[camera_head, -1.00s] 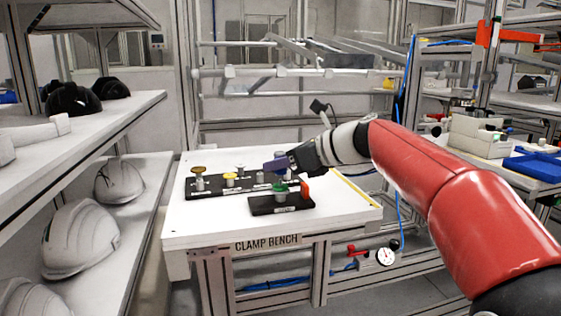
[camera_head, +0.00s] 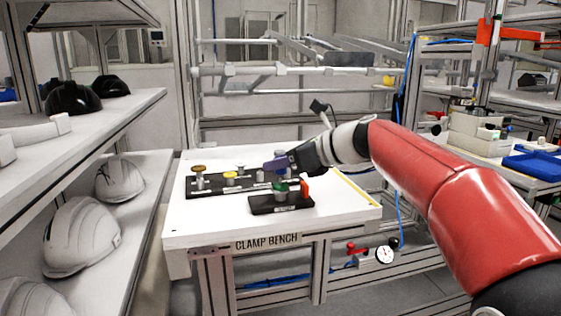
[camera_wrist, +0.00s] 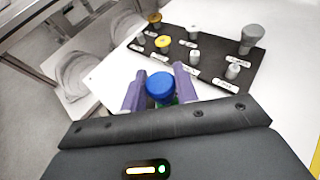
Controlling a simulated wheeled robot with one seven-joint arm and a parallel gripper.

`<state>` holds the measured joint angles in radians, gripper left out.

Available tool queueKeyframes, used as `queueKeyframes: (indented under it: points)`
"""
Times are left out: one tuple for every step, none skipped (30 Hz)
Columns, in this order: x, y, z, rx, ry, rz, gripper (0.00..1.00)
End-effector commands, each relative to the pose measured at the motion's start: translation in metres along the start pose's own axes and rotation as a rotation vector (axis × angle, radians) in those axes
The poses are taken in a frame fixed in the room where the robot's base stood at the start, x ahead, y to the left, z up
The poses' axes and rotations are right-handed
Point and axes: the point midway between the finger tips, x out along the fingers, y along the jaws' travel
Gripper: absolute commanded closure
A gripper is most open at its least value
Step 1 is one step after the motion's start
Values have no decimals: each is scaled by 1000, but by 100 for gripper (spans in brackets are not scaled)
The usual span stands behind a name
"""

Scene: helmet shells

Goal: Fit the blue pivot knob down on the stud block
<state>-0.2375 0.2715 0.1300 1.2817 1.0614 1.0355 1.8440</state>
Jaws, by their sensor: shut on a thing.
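The blue pivot knob (camera_wrist: 160,86) has a round blue top and sits between the two purple fingers of my gripper (camera_wrist: 159,88) in the wrist view. The fingers are shut on it. In the head view my gripper (camera_head: 277,163) is over the far side of a small black block (camera_head: 281,206) on the bench, which appears to be the stud block. A green part (camera_head: 281,187) stands on that block, with a red upright piece (camera_head: 305,188) at its right end. A sliver of green shows below the knob in the wrist view. The knob's underside and any contact are hidden.
A long black rack (camera_head: 207,191) with several knobs and studs lies behind the small block, including a yellow knob (camera_wrist: 163,41) and a grey one (camera_wrist: 251,36). The white bench top (camera_head: 210,222) is clear in front. Shelves with helmet shells (camera_head: 82,234) stand at left.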

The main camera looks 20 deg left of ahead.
Motion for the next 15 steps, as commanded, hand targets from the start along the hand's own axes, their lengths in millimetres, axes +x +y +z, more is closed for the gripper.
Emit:
queueKeyframes:
  points:
    - [0, 0, -1, 0, 0, 0, 92]
    - [1, 0, -2, 0, 0, 0, 92]
    - [1, 0, -3, 0, 0, 0, 92]
    - [1, 0, -3, 0, 0, 0, 92]
    - [2, 0, -4, 0, 0, 0, 92]
    - [2, 0, -5, 0, 0, 0, 92]
    - [2, 0, -6, 0, 0, 0, 92]
    - [3, 0, -6, 0, 0, 0, 92]
    - [3, 0, -7, 0, 0, 0, 92]
    - [3, 0, -8, 0, 0, 0, 92]
    - [4, 0, -9, 0, 0, 0, 92]
    - [4, 0, -10, 0, 0, 0, 92]
    - [4, 0, -10, 1, 0, 0, 92]
    - [4, 0, -11, 1, 0, 0, 92]
    - [5, 0, -12, 1, 0, 0, 92]
